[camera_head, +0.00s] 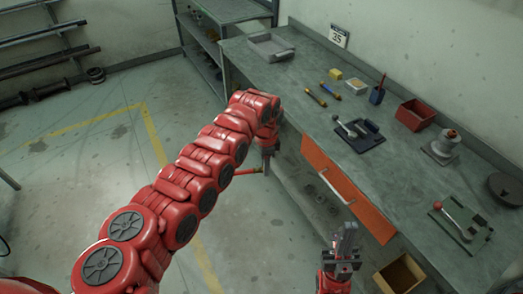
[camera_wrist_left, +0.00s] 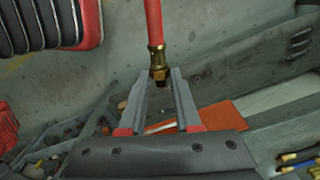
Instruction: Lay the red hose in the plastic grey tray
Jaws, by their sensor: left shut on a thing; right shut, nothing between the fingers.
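The red hose (camera_head: 249,171) is held by my left gripper (camera_head: 267,160), off the bench's left side and above the floor. In the left wrist view the hose (camera_wrist_left: 154,22) ends in a brass fitting (camera_wrist_left: 158,66), which sits between the fingertips of my left gripper (camera_wrist_left: 159,82). The rest of the hose runs out of that view at the top. The grey plastic tray (camera_head: 270,47) lies at the far left end of the workbench, well apart from the hose, and looks empty. My right gripper (camera_head: 345,241) is shut and empty in front of the bench.
The grey workbench (camera_head: 300,78) carries screwdrivers (camera_head: 316,97), a yellow block (camera_head: 335,74), a red bin (camera_head: 415,114), a valve part (camera_head: 441,148) and black mats with tools. An orange drawer front (camera_head: 345,188) faces me. A cardboard box (camera_head: 400,274) stands low at right.

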